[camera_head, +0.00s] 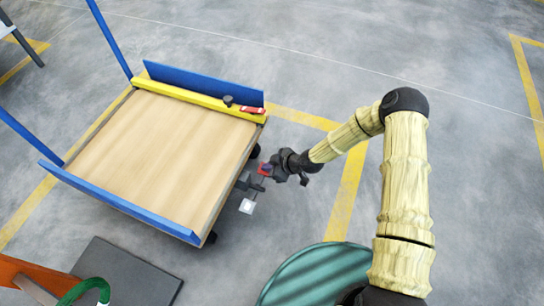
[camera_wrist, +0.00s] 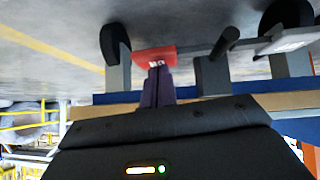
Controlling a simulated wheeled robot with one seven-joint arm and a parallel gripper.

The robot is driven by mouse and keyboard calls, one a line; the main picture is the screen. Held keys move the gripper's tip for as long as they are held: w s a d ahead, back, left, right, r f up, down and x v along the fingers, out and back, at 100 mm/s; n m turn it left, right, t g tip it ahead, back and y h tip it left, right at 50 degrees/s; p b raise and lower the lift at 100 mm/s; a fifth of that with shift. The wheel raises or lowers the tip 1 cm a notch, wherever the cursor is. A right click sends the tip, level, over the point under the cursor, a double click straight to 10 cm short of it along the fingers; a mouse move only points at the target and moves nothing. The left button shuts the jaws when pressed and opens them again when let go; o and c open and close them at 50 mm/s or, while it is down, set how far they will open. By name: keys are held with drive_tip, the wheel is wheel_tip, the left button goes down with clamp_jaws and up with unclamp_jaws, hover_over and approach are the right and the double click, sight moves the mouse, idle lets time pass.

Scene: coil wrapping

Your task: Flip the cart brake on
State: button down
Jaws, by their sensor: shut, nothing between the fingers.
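The cart (camera_head: 165,150) has a wooden deck with blue edges. A brake assembly sticks out low from its right side. Its red pedal (camera_head: 265,169) also shows in the wrist view (camera_wrist: 153,55), with white lettering that seems to read ON. A pale grey pedal (camera_head: 247,206) sits at the other end of the assembly and also shows in the wrist view (camera_wrist: 290,40). My gripper (camera_head: 271,169) is shut and empty. In the wrist view its fingertips (camera_wrist: 157,70) overlap the red pedal's edge; whether they touch it I cannot tell. The head view partly hides the red pedal behind my gripper.
A yellow bar (camera_head: 180,94) with a dark knob and a red piece lies along the deck's far edge. Black wheels (camera_wrist: 115,45) stand near the brake. A teal striped round object (camera_head: 320,275) is at the bottom.

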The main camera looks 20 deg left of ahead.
drive_tip(key=shift+w+d+f, duration=0.15)
drive_tip(key=shift+w+f, duration=0.4)
drive_tip(key=shift+f, duration=0.3)
drive_tip(key=shift+d+f, duration=0.15)
drive_tip(key=shift+f, duration=0.6)
drive_tip(key=shift+f, duration=0.1)
drive_tip(key=shift+p, duration=0.3)
drive_tip(key=r+p, duration=0.1)
drive_tip(key=r, duration=0.1)
drive_tip(key=w+r+p, duration=0.1)
drive_tip(key=r+p, duration=0.1)
drive_tip(key=shift+w+r, duration=0.15)
drive_tip(key=shift+w, duration=0.05)
drive_tip(key=w+d+r+p, duration=0.2)
drive_tip(key=d+r+p, duration=0.2)
drive_tip(key=d+r, duration=0.2)
drive_tip(key=shift+d+r, duration=0.2)
drive_tip(key=shift+d, duration=0.45)
